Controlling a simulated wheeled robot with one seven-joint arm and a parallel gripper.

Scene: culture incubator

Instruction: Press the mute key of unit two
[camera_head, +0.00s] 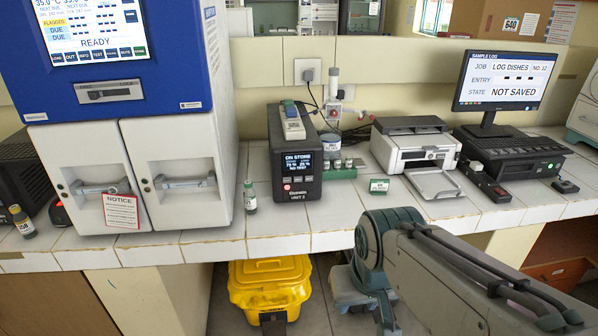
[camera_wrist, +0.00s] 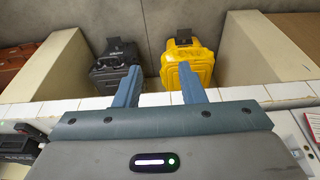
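A black box marked UNIT 2 (camera_head: 295,165) stands on the tiled bench in the head view. Its front has a small lit display (camera_head: 298,162) reading ON STORE, with small grey keys below it and a red round mark at lower left. The key labels are too small to read. My gripper (camera_wrist: 159,70) shows in the wrist view with its two blue-grey fingers apart and nothing between them. It is by the bench's front edge, away from the box. In the head view my arm comes in from the lower right, and the fingers cannot be made out.
A blue and white incubator (camera_head: 180,135) with a lit touch panel (camera_head: 90,30) stands left of the box. A small bottle (camera_head: 250,197) stands between them. A printer (camera_head: 415,150) and a monitor (camera_head: 505,82) are right. A yellow bin (camera_head: 270,285) is below the bench.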

